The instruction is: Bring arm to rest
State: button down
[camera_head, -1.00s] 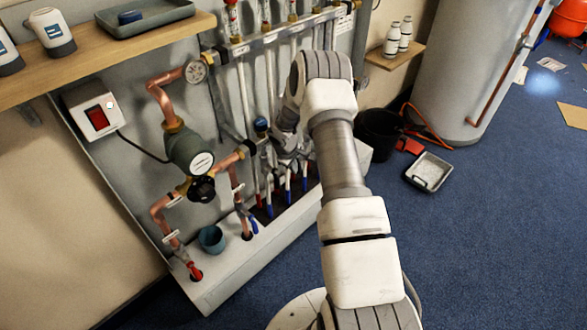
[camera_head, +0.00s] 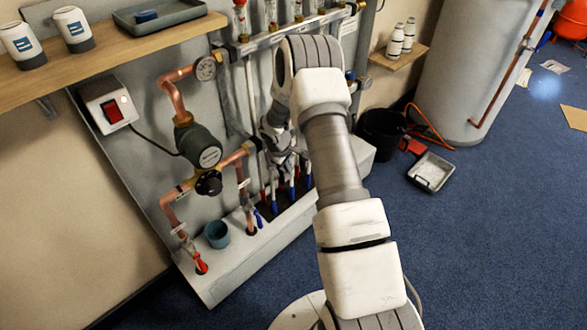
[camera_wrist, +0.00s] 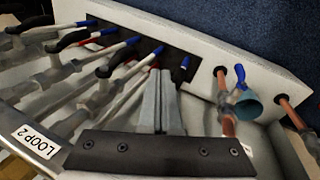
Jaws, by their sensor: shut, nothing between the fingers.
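My gripper (camera_head: 280,160) shows only partly in the head view, near the lower valves and pipes. In the wrist view my gripper's two grey fingers (camera_wrist: 161,78) are together with nothing between them. They point toward the dark slot in the white base ledge (camera_wrist: 225,60), where red and blue pipe ends go in. A label reading LOOP2 (camera_wrist: 35,141) is on the rail at the lower left of the wrist view.
A teal cup (camera_head: 216,234) stands on the ledge. A black bucket (camera_head: 381,133) is at right.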

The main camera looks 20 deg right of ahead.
jog(key=v, duration=0.3)
jog(key=p+v, duration=0.1)
jog(key=v, duration=0.1)
jog(key=shift+s+a, duration=0.15)
jog(key=shift+a, duration=0.2)
jog(key=s+a+r+m, duration=0.1)
jog(key=s+r, duration=0.2)
jog(key=r, duration=0.6)
jog(key=s+a+r+m+t, duration=0.1)
jog(key=s+r, duration=0.2)
jog(key=r, duration=0.5)
jog(key=s+a+r+m, duration=0.1)
jog(key=s+a+r, duration=0.15)
jog(key=r, duration=0.65)
jog(key=s+a+r+m+t+y+p, duration=0.1)
jog(key=s+a+r, duration=0.25)
jog(key=s, duration=0.45)
jog(key=s+a+r+m+t+y, duration=0.15)
jog(key=s+r, duration=0.25)
jog(key=s, duration=0.4)
jog(key=s+a+r+m+y+p, duration=0.1)
jog(key=s+a+r, duration=0.25)
jog(key=s, duration=0.45)
notch_tip(320, 180, up, 21)
jog(key=p, duration=1.9)
jog(key=shift+d+p, duration=0.4)
jog(key=shift+d, duration=0.05)
jog(key=shift+h, duration=0.25)
